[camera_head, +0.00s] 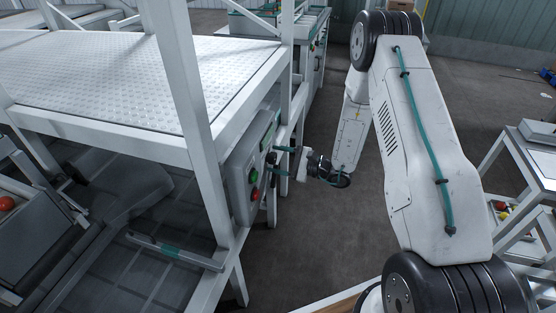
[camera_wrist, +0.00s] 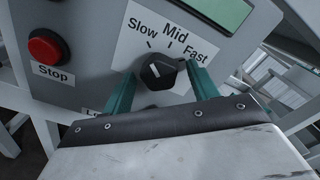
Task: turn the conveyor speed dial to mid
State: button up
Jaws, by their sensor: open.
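The speed dial (camera_wrist: 161,77) is a black knob on the grey control panel, ringed by a white label reading Slow, Mid and Fast. Its white pointer line leans to the upper left, towards the Slow side rather than the Mid tick. My gripper (camera_wrist: 160,71) is open, with one teal finger on each side of the dial; I cannot tell whether either finger touches it. In the head view, my gripper (camera_head: 279,160) is at the face of the control panel (camera_head: 238,179), and the dial is not clear there.
A red Stop button (camera_wrist: 46,46) is left of the dial, and a display (camera_wrist: 218,10) is above. A white-framed table (camera_head: 130,72) stands beside the panel. A rack (camera_head: 510,152) with tomatoes is at the right. Grey floor is clear between them.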

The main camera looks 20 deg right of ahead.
jog(key=c, duration=1)
jog(key=shift+m, duration=0.4)
jog(key=m, duration=0.4)
jog(key=shift+a+m, duration=0.1)
jog(key=shift+m, duration=2.4)
